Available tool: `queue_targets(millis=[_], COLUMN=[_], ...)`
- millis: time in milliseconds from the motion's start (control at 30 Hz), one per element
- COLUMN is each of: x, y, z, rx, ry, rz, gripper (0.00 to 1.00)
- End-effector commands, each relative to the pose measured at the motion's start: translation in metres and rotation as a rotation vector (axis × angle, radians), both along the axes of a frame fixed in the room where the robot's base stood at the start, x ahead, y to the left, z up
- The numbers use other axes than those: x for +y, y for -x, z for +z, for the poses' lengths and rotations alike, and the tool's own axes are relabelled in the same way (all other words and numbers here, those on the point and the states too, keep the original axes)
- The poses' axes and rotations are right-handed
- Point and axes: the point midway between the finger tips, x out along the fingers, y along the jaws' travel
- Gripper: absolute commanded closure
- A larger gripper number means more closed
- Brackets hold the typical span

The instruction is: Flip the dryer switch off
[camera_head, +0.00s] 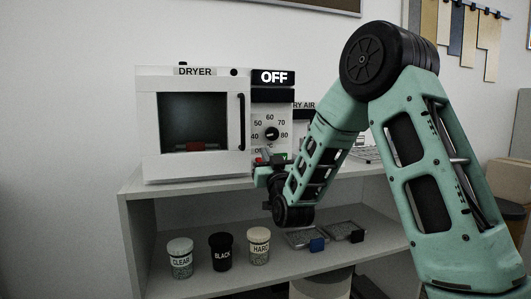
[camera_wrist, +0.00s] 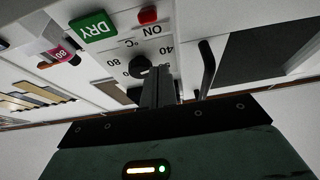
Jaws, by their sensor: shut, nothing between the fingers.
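The dryer (camera_head: 150,130) is a white box with a dark glass door, standing on a shelf top. A black sign (camera_head: 273,77) above its panel reads OFF. The panel has a dial (camera_head: 271,133) with numbers; the dial also shows in the wrist view (camera_wrist: 140,66). Below the dial are small red and green parts, partly hidden by my gripper (camera_head: 268,158). The wrist view shows a red part (camera_wrist: 148,14) beside the letters ON and a green DRY label (camera_wrist: 92,26). My gripper (camera_wrist: 158,72) is shut and empty, fingertips close to the panel; contact cannot be told.
A black door handle (camera_wrist: 206,68) stands out beside my fingers. The shelf below holds jars marked CLEAR (camera_head: 180,258), BLACK (camera_head: 221,252) and HARD (camera_head: 259,246), and two trays (camera_head: 306,238). Another unit, partly hidden by my arm, stands right of the dryer.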

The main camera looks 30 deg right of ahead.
Motion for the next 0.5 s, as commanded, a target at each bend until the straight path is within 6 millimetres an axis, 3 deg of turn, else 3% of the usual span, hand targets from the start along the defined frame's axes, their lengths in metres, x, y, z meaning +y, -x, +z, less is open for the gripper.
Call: queue_targets(millis=[300,500], x=[0.011,0.016], y=[0.039,0.053], z=[-0.034,-0.045], rx=[0.002,0.0], ry=[0.001,0.0], rz=[0.0,0.001], gripper=[1.0,1.0])
